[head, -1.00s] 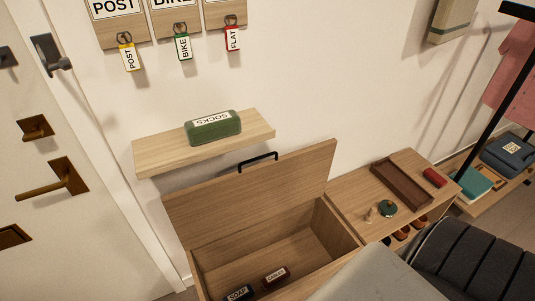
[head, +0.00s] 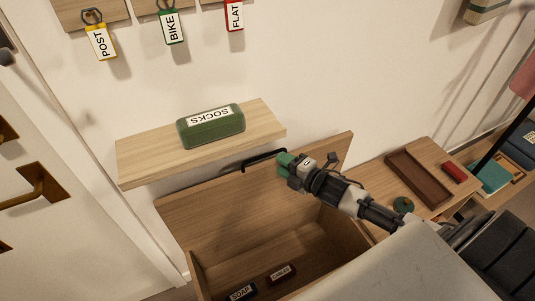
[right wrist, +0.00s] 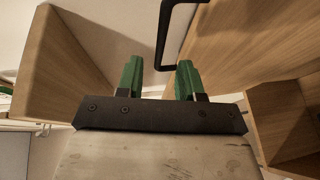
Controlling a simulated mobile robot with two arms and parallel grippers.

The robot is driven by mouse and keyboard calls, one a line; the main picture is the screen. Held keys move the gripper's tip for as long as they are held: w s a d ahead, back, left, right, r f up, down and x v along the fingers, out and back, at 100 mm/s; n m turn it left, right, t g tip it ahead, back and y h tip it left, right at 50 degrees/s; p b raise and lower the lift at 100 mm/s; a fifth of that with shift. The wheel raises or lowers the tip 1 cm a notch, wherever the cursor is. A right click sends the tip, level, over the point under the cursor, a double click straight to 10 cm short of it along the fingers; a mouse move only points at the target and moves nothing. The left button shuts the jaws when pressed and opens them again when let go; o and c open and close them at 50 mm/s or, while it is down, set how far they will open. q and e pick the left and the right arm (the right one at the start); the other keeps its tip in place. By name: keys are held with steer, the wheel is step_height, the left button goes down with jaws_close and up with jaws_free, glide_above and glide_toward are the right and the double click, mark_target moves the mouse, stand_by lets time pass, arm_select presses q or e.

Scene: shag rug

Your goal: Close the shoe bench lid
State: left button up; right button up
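The shoe bench (head: 198,277) stands against the wall with its lid (head: 225,195) raised, leaning back toward the wall. A black bar handle (head: 262,160) is on the lid's upper edge, and it also shows in the right wrist view (right wrist: 165,45). My right gripper (head: 284,163) is at the lid's upper edge, by the handle's right end. In the right wrist view its green fingers (right wrist: 160,80) are apart, with the handle just ahead of the gap and the lid (right wrist: 245,40) to the right. Nothing is gripped. My left gripper is out of view.
A wall shelf (head: 140,160) with a green SOCKS box (head: 212,127) is just above the lid. Inside the bench lie a SOAP box (head: 242,291) and a dark red box (head: 281,273). To the right, a cabinet top holds a brown tray (head: 418,178).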

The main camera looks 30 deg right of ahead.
mark_target(267, 154)
steer(key=x, duration=0.7)
steer(key=shift+d+f, duration=0.1)
steer(key=shift+d, duration=0.05)
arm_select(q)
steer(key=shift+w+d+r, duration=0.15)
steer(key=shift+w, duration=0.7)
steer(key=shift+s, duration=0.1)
arm_select(e)
steer(key=shift+c, duration=0.3)
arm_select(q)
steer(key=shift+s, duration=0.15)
arm_select(e)
jaws_close()
